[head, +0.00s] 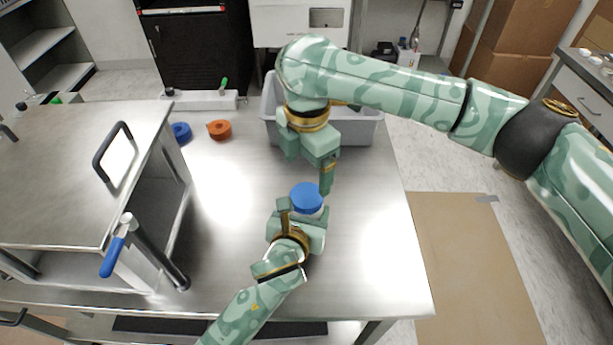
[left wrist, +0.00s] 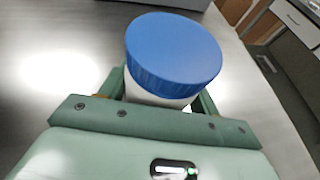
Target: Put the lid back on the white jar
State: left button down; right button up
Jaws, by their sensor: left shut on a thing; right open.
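The white jar (left wrist: 150,96) stands between the fingers of my left gripper (head: 303,214), which is shut on it. The blue lid (head: 306,196) sits on top of the jar; it also shows large in the left wrist view (left wrist: 172,50). I cannot tell whether it is screwed tight. Most of the jar body is hidden by the lid and the left gripper. My right gripper (head: 309,170) is open and empty, just behind and above the lid, with one finger close to the lid's far right edge.
A grey bin (head: 268,106) stands behind the right gripper. A blue ring (head: 181,132) and an orange ring (head: 219,129) lie at the back left. A metal chamber (head: 75,165) with a black handle and a blue-ended lever (head: 112,258) fills the left. The steel tabletop (head: 375,240) is clear at right.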

jog(key=shift+r, duration=0.45)
pick_arm(q)
jog(key=shift+c, duration=1.3)
grip_release()
jog(key=shift+s, duration=0.1)
jog(key=p+v, duration=0.4)
jog(key=v, duration=1.1)
jog(key=shift+s+a+r+p, duration=0.1)
jog(key=shift+s+p, duration=0.05)
jog(key=shift+p, duration=0.25)
jog(key=shift+s+a+r, duration=0.1)
jog(key=shift+s+a, duration=0.05)
jog(key=shift+s, duration=0.2)
pick_arm(e)
notch_tip(320, 180, up, 6)
jog(key=shift+s, duration=0.2)
pick_arm(q)
jog(key=shift+s, duration=0.1)
pick_arm(e)
jog(key=shift+s, duration=0.1)
